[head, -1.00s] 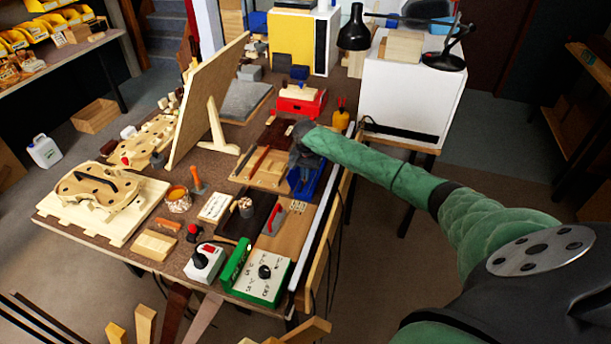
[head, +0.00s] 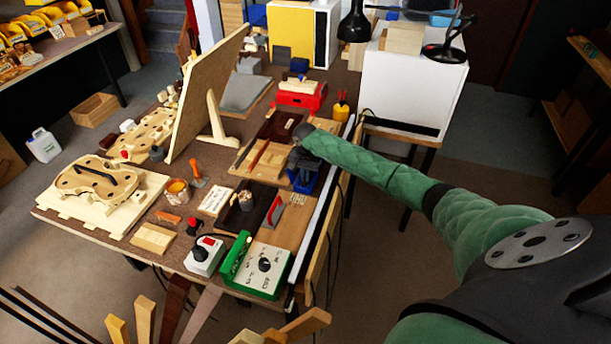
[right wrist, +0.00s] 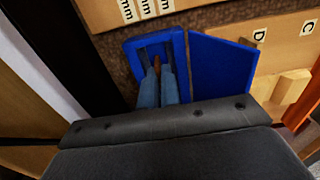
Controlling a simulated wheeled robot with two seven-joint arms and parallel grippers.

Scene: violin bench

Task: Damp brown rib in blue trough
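The blue trough (right wrist: 178,45) lies below my right gripper (right wrist: 157,72) in the right wrist view. The two fingers are close together and reach down into the trough. A thin strip of the brown rib (right wrist: 157,62) shows between the fingertips; most of it is hidden by them. A flat blue panel (right wrist: 222,66) lies to the right of the trough. In the head view the trough (head: 304,186) sits near the bench's right edge, partly covered by my right gripper and wrist. Water in it cannot be made out. My left gripper is not in view.
Wooden boards marked C and D (right wrist: 285,45) lie right of the trough. A green-and-white control box (head: 262,268) and a violin body (head: 97,180) are on the bench (head: 225,163).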

